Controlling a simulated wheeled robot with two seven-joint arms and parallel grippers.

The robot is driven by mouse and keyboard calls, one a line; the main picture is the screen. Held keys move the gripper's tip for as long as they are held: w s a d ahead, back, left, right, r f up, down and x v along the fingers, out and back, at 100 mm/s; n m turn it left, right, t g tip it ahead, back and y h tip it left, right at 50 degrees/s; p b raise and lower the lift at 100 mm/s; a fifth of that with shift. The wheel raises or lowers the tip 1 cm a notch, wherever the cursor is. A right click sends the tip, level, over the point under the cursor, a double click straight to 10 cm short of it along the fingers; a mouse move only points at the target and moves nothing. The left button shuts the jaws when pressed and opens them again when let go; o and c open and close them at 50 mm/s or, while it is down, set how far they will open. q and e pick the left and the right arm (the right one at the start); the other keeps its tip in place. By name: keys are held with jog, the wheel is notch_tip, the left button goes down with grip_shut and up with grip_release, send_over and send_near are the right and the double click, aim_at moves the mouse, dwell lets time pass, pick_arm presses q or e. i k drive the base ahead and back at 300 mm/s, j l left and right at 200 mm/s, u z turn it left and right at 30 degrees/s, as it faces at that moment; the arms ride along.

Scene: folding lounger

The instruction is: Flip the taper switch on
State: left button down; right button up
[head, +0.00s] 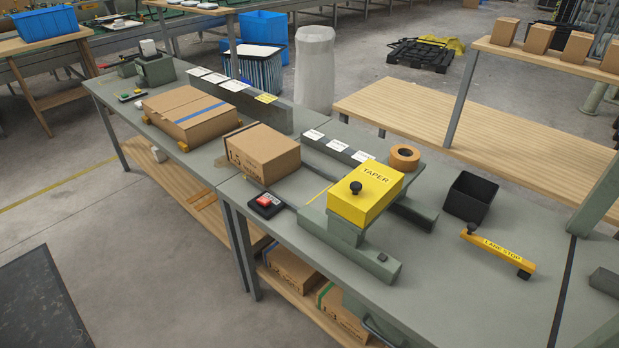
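A yellow box labelled TAPER (372,196) sits on a grey-green machine body on the workbench. A black knob (355,187) stands on its left side. A small black switch box with a red rocker (264,200) lies on the bench to the left of the machine; I cannot tell its setting for sure. A small dark part (383,257) is on the machine's front rail. Neither of my grippers is in view.
A cardboard box (262,152) stands behind the switch box. A flatter carton with a blue stripe (188,112) lies farther left. A tape roll (404,157), black bin (470,196) and yellow LANE STOP bar (497,249) are to the right. The bench's front right (450,300) is clear.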

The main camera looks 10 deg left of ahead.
aim_at(265, 202)
jog(key=j+z, duration=0.45)
jog(key=j, duration=0.7)
jog(key=j+z, duration=0.4)
jog(key=j, duration=0.75)
jog(key=k, duration=0.05)
